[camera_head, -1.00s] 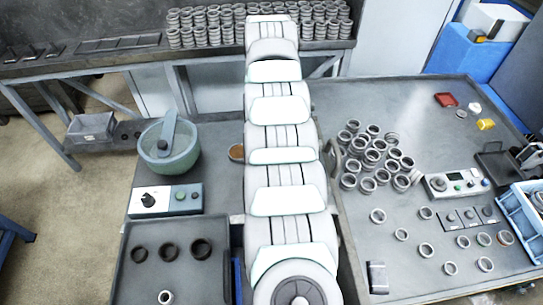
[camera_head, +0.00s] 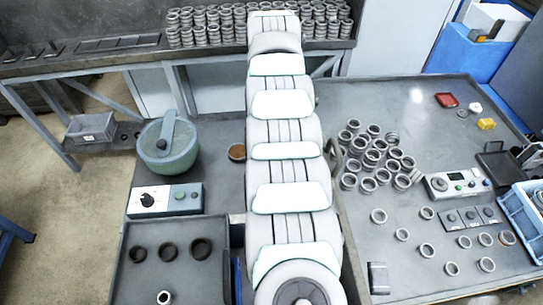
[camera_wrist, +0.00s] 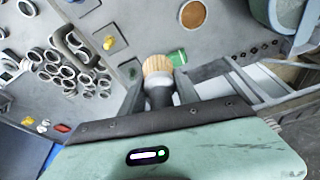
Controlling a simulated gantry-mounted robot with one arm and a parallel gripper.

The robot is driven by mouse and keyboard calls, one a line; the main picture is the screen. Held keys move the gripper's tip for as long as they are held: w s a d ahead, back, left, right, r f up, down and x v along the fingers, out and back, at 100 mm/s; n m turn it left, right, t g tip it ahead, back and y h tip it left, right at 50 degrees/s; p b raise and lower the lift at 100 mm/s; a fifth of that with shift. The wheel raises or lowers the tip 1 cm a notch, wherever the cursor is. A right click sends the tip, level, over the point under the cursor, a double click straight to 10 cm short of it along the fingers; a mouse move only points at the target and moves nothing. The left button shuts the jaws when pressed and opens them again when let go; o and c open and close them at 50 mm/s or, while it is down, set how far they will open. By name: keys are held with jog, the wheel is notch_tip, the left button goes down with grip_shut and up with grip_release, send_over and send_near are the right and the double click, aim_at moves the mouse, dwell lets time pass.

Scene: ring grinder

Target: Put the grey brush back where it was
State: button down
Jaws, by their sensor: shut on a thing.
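The brush (camera_wrist: 158,72) shows in the wrist view with tan bristles pointing away from the wrist and a dark grey handle. My gripper (camera_wrist: 160,90) is shut on its handle, with one finger on each side. The brush is held over the grey worktop. In the head view my arm hides both the gripper and the brush. I cannot tell which spot on the table is the brush's earlier place.
Many metal rings (camera_head: 372,160) lie piled right of my arm, with others spread in front. A control box (camera_head: 458,183) and blue crate (camera_head: 524,212) stand at right. A green bowl (camera_head: 168,165) and a small brown round dish (camera_head: 237,152) are left.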

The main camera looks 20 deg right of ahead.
jog(key=shift+s+d, duration=0.1)
jog(key=shift+s, duration=0.05)
jog(key=shift+f+b, duration=0.1)
jog(key=shift+b, duration=0.2)
jog(key=shift+f+b, duration=0.35)
notch_tip(320, 180, down, 16)
jog(key=b, duration=0.3)
jog(key=shift+r, duration=0.15)
jog(key=shift+f+b, duration=0.95)
jog(key=shift+f, duration=0.75)
jog(key=shift+f, duration=0.2)
jog(key=c, duration=0.9)
grip_release()
